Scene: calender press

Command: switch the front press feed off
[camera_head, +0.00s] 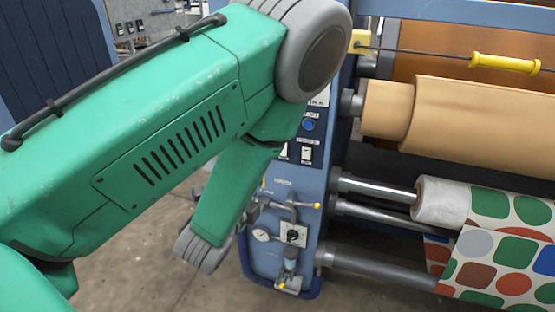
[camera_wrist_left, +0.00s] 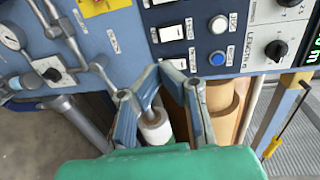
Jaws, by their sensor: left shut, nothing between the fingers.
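The front press feed control is not identifiable, because the labels are too small to read. The blue control panel (camera_head: 318,148) on the press end carries a white rocker switch (camera_head: 306,153) and a blue button (camera_head: 308,125).
Black knobs (camera_wrist_left: 275,49) sit farther right on the panel. A gauge (camera_wrist_left: 12,35) and pipework are at left. In the head view, a brown roll (camera_head: 460,112) and a patterned roll (camera_head: 510,230) extend right. Open floor (camera_head: 150,265) lies left of the press.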

